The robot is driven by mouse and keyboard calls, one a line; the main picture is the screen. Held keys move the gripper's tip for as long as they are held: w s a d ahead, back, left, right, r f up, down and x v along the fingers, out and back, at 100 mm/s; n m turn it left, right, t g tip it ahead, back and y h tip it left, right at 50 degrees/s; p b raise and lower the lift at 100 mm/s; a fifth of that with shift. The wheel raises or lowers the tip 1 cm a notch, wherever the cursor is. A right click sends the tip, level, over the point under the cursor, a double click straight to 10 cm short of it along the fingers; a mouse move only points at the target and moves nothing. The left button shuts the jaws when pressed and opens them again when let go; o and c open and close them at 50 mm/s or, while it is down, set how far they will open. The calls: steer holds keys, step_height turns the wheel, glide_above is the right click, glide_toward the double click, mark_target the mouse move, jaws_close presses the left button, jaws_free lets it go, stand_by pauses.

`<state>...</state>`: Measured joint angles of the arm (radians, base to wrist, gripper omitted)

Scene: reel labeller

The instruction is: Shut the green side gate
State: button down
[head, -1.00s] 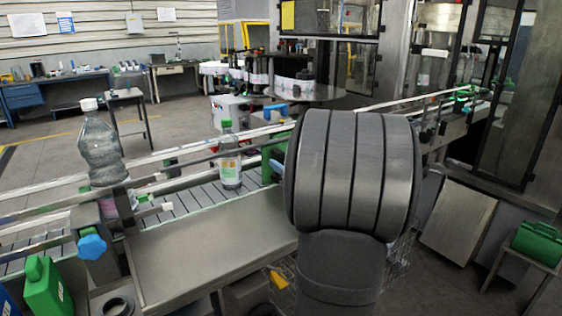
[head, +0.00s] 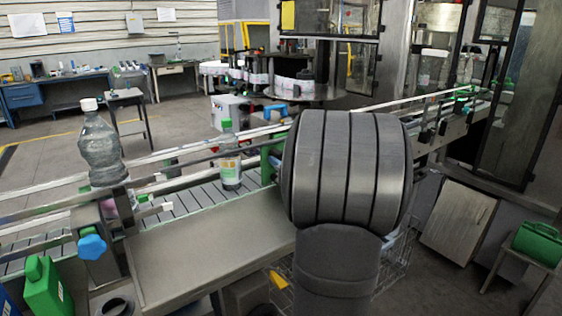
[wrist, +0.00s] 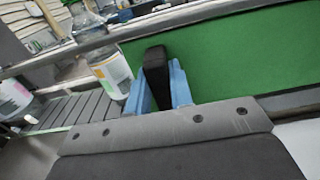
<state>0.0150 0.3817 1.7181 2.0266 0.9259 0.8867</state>
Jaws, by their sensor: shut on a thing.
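The green side gate (wrist: 235,55) is a broad green panel filling the upper right of the wrist view. In the head view only a narrow green part of it (head: 265,166) shows left of my arm. A black upright handle (wrist: 155,62) stands at the panel's left end. My gripper (wrist: 160,90) has blue fingers on either side of the handle and is shut on it. In the head view my own wrist hides most of the gripper and gate. I cannot tell how far the gate stands from its frame.
A green-capped bottle (head: 230,165) stands on the slatted conveyor (head: 200,198), left of my gripper. It also shows in the wrist view (wrist: 110,70). A larger clear bottle (head: 100,148) stands further left. Metal guide rails (head: 185,158) run along the conveyor. A green jerrycan (head: 46,288) is front left.

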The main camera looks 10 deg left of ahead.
steer(key=s+a, duration=1.8)
steer(key=shift+s+a, duration=0.25)
steer(key=shift+s, duration=0.05)
steer(key=shift+f, duration=0.1)
steer(key=c, duration=1.4)
jaws_free()
steer(key=shift+s+a, duration=0.15)
steer(key=shift+o, duration=0.6)
steer(key=v, duration=1.2)
steer(key=x, duration=1.2)
